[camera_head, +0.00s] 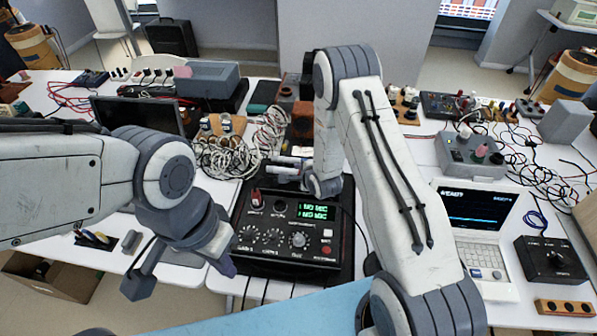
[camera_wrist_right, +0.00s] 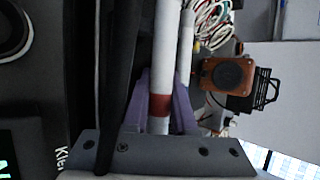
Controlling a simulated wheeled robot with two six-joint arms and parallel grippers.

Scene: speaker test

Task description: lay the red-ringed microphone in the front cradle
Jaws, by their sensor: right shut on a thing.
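My right gripper (camera_head: 283,172) is behind the black instrument's front panel in the head view. In the right wrist view its purple fingers (camera_wrist_right: 165,108) are shut on a pale rod-shaped microphone (camera_wrist_right: 167,50) with a red ring (camera_wrist_right: 160,105). A second pale rod (camera_wrist_right: 186,45) shows beside it. My left gripper (camera_head: 181,280) is open and empty, low at the left, in front of the table. I cannot make out the front cradle; my right arm and gripper cover part of that area.
The black instrument (camera_head: 290,255) has knobs and a green display (camera_head: 313,212) reading NO MIC on two lines. Tangled white cables (camera_head: 240,145) lie behind it. A laptop (camera_head: 475,225) and black box (camera_head: 550,258) stand right. A brown speaker (camera_wrist_right: 228,75) shows in the wrist view.

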